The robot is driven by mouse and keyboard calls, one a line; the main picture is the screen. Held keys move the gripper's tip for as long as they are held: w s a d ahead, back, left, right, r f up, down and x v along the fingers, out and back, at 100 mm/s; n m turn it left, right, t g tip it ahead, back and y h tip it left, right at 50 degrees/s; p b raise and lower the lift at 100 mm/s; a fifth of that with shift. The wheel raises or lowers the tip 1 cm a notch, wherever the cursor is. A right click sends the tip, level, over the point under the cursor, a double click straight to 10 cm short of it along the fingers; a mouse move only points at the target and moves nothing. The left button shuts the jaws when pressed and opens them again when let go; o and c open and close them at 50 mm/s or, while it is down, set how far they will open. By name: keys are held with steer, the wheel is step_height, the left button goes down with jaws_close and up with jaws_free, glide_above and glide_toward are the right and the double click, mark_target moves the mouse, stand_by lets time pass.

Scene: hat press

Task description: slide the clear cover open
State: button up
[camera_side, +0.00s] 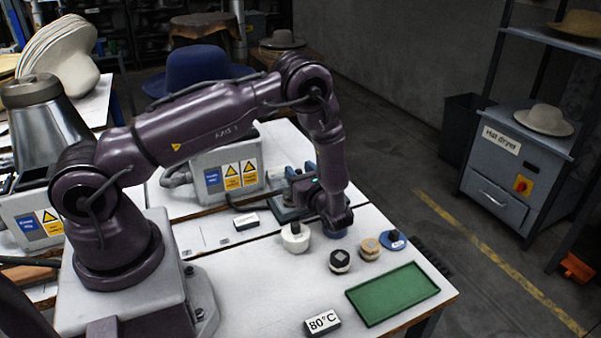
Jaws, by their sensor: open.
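I cannot make out the clear cover in this view; it may be hidden behind my arm or too transparent to see. My gripper (336,226) is at the end of my purple arm, pointing down low over the white table. It is open, and its fingers are small and dark here. A blue-grey fixture (291,212) stands just left of and behind my gripper, partly covered by my arm. I cannot tell whether the gripper touches anything.
A white round knob-like piece (295,238) is left of my gripper. A green tray (393,294) and an 80°C block (322,322) lie near the front edge.

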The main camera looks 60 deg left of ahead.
jaws_close()
steer(key=shift+w, duration=4.35)
jaws_free()
steer(key=d, duration=1.3)
